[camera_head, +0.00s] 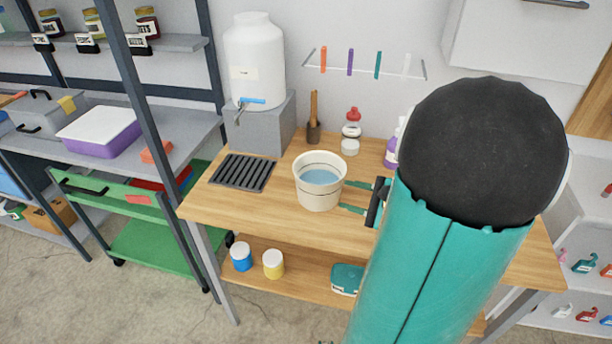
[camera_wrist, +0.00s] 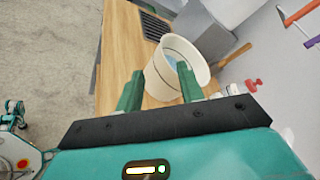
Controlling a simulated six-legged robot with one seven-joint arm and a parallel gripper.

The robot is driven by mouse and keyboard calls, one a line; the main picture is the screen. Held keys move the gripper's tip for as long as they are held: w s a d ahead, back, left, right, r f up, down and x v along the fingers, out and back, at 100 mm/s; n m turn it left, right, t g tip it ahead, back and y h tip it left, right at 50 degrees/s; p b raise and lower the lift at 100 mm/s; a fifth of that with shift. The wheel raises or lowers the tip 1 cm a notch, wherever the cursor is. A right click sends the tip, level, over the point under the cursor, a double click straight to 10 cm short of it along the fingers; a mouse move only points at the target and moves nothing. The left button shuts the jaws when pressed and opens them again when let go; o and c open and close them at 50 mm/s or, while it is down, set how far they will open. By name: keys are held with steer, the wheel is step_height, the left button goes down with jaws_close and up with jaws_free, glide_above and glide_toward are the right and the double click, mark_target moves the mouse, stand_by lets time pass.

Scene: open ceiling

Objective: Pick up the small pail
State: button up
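The small pail (camera_head: 318,186) is cream-coloured with a dark line below its rim and blue inside. It stands upright on the wooden table (camera_head: 240,207), left of my gripper in the head view. My gripper (camera_head: 355,196) is open, its two green fingers pointing at the pail's right side. In the wrist view the pail (camera_wrist: 168,72) lies just beyond and partly between the spread fingers (camera_wrist: 160,88). I cannot tell whether a fingertip touches it. My arm hides the table's right part in the head view.
A black drain grate (camera_head: 243,172) lies left of the pail. A white water jug (camera_head: 254,60) stands on a grey block behind it. A brush (camera_head: 313,118), a red-topped bottle (camera_head: 351,124) and a purple bottle (camera_head: 392,150) stand at the back. The table's front left is clear.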

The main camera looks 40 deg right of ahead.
glide_toward(306, 183)
steer(key=d+x, duration=0.1)
steer(key=x, duration=0.3)
steer(key=shift+h, duration=0.3)
steer(key=w, duration=0.1)
steer(key=w+a+f, duration=0.1)
steer(key=w, duration=0.1)
steer(key=w+a, duration=0.1)
steer(key=shift+w+a+f, duration=0.2)
steer(key=shift+w+f, duration=0.05)
steer(key=shift+w, duration=0.1)
jaws_close()
steer(key=shift+s+d, duration=0.1)
stand_by(0.7)
